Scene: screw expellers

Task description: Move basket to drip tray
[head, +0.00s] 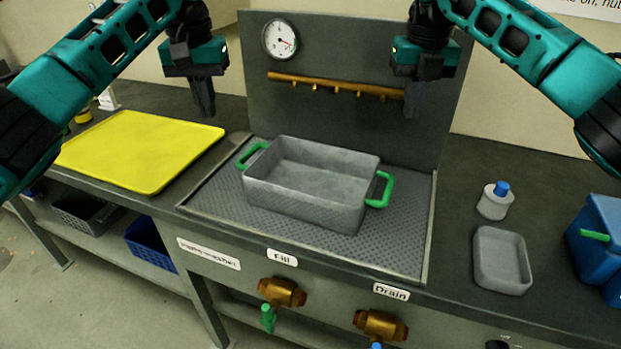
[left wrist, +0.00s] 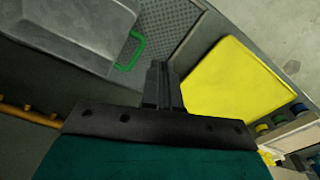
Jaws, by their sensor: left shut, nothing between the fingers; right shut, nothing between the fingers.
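A grey rectangular basket (head: 305,193) with green handles stands upright and empty on a grey textured drain surface (head: 395,235) in the middle of the bench. Its left handle (head: 252,155) and right handle (head: 381,190) stick out at the ends. The left handle also shows in the left wrist view (left wrist: 130,52). A yellow tray or mat (head: 140,150) lies to the left. My left gripper (head: 205,112) is shut and empty, above and behind the left handle. My right gripper (head: 411,112) is shut and empty, above and behind the right handle. I cannot tell which surface is the drip tray.
A back panel with a gauge (head: 280,40) and a brass pipe (head: 335,86) rises behind the basket. A small grey dish (head: 502,260), a blue-capped bottle (head: 495,201) and a blue container (head: 597,240) stand at right. Brass valves (head: 282,292) stick out from the bench front.

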